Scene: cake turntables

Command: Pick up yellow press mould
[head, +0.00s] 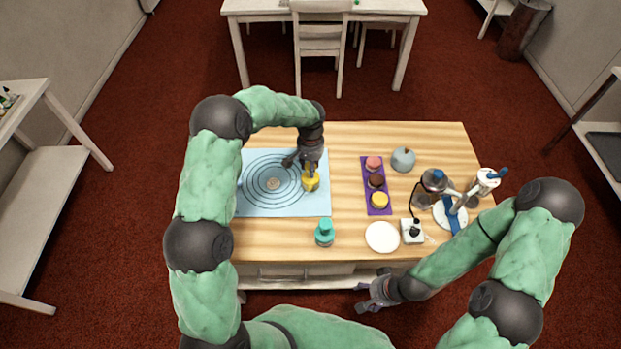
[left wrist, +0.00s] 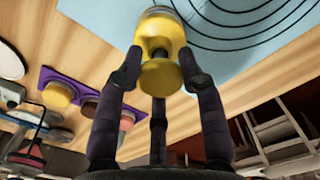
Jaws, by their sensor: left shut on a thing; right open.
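The yellow press mould (head: 310,182) is at the right part of the light blue mat (head: 250,209) in the head view. My left gripper (head: 309,170) comes down on it from above and is shut on it. In the left wrist view the mould (left wrist: 160,75) sits between the fingertips of my left gripper (left wrist: 158,80). I cannot tell whether its base touches the mat. My right gripper (head: 372,294) is open and empty in front of the table's near edge.
A teal press mould (head: 324,233) stands near the front edge. A purple tray (head: 367,172) holds cakes, one yellow (head: 379,200). A white plate (head: 382,237), a small white device (head: 412,231), a grey-blue round object (head: 403,159) and a white stand (head: 450,216) occupy the right side.

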